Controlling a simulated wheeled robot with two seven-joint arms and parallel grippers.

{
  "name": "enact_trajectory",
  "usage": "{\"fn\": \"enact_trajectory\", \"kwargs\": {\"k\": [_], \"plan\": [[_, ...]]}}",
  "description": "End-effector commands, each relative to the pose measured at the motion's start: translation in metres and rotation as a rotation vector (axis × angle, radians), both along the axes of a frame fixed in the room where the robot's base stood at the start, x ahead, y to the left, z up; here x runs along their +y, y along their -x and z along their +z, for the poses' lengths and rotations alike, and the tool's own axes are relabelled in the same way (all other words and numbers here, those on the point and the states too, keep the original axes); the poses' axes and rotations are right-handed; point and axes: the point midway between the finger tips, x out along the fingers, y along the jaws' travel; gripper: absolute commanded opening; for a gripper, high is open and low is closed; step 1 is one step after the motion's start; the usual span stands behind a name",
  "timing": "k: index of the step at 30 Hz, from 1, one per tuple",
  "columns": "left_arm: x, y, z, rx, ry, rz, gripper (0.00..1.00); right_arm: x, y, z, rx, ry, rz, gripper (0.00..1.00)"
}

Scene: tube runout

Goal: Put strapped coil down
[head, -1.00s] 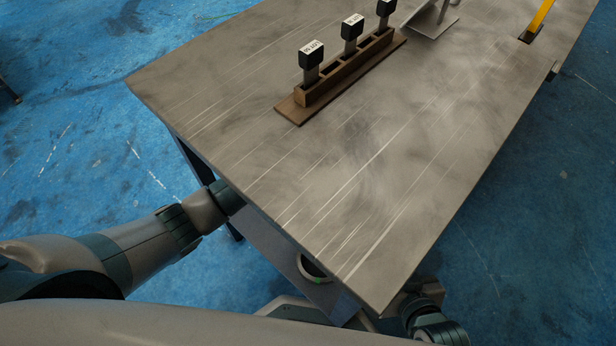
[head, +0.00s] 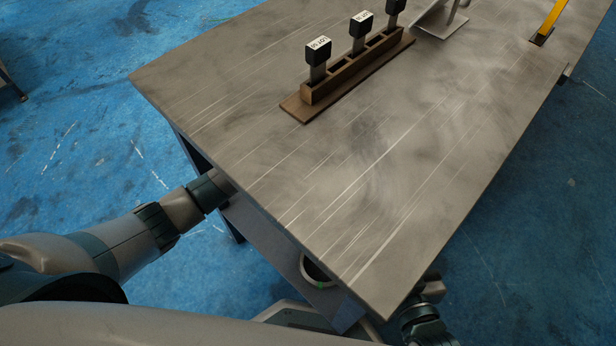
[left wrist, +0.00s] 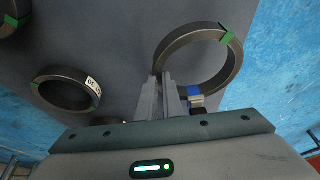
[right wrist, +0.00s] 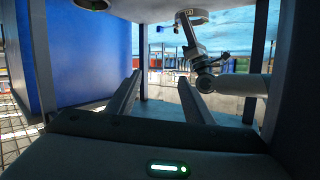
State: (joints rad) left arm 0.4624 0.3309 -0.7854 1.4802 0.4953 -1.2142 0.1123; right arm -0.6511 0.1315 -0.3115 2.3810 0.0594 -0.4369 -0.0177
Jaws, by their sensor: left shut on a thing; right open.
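In the left wrist view, my left gripper (left wrist: 172,92) is shut on the rim of a dark coil (left wrist: 232,67) with green straps. The coil shows against a grey lower shelf (left wrist: 115,30) and overlaps its right edge; whether it touches the shelf I cannot tell. In the head view, my left arm reaches under the tabletop, which hides the gripper. A coil with a green mark (head: 316,272) shows below the table's near edge; I cannot tell whether it is the held one. In the right wrist view, my right gripper (right wrist: 158,92) is open and empty.
Another strapped, labelled coil (left wrist: 42,97) lies left of the held one, and part of a further coil (left wrist: 12,22) shows at the upper left. The tabletop (head: 400,170) carries a wooden rack (head: 350,78) with black-topped pieces; its near part is clear.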

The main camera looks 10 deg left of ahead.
Motion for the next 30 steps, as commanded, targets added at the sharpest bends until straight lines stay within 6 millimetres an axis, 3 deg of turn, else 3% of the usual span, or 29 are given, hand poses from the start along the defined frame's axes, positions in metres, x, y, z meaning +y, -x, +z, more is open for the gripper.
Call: {"fn": "enact_trajectory", "kwargs": {"k": [15,28,30], "plan": [[0.000,-0.001,-0.037,-0.003,0.001,-0.001,0.00,0.011,-0.005,0.042,-0.233,-0.070,-0.003,0.47],[0.000,-0.001,-0.039,-0.003,0.001,-0.001,0.00,0.011,-0.005,0.046,-0.247,-0.075,-0.003,0.47],[0.000,0.000,-0.040,-0.001,-0.001,-0.001,0.21,0.011,-0.005,0.046,-0.247,-0.075,-0.003,0.47]]}}
